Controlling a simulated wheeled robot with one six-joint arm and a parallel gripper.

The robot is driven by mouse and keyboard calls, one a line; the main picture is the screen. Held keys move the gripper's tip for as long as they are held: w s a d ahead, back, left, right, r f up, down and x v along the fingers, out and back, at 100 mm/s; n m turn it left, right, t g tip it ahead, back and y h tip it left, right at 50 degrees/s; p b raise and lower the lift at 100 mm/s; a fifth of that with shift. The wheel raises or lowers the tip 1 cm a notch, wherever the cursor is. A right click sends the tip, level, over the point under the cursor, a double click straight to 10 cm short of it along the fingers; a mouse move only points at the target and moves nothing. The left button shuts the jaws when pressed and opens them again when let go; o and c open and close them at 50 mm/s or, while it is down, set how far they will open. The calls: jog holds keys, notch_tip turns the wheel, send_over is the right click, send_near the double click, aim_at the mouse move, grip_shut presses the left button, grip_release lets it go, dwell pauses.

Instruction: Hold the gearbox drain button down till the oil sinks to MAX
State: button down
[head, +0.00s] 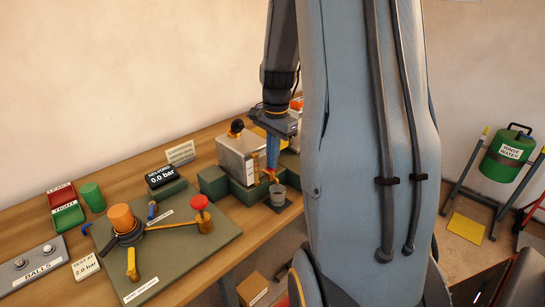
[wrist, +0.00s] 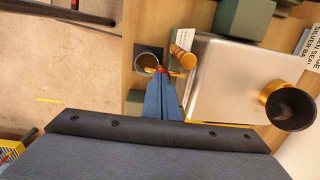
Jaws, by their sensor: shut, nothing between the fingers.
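The gearbox is a silver metal box (head: 237,157) on green blocks on the bench; in the wrist view its top (wrist: 225,85) is right of my fingers. A banded amber sight tube (wrist: 182,50) stands at its side; it also shows in the head view (head: 256,168). The oil level and MAX mark are too small to read. My gripper (head: 272,172) is shut and empty, its blue fingers pointing down beside the box. At the fingertips (wrist: 160,76) a small orange-red part shows; I cannot tell whether they touch it. The drain button is not clearly seen.
A grey cup (head: 278,197) stands just below my fingertips; it also shows in the wrist view (wrist: 148,60). A black filler cap (wrist: 290,107) rises from the gearbox. A green board (head: 165,250) with a red knob (head: 199,203) and orange cylinder (head: 121,217) lies left.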

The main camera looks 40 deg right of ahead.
notch_tip(320, 180, up, 13)
jog(key=b, duration=0.1)
jog(key=shift+s+d, duration=0.15)
jog(key=shift+d, duration=0.15)
jog(key=shift+f, duration=0.1)
dwell(1.0)
jog(key=s+a+f+n+b, duration=0.1)
jog(key=s+a+f+n, duration=0.2)
jog(key=a+f+n, duration=0.2)
jog(key=s+a+f+n+b, duration=0.1)
jog(key=s+a+f+n, duration=0.2)
jog(key=a, duration=0.7)
jog(key=s+a+f+n+t+b, duration=0.1)
jog(key=s+a+f+n, duration=0.2)
jog(key=a+f+n, duration=0.5)
jog(key=shift+s, duration=0.3)
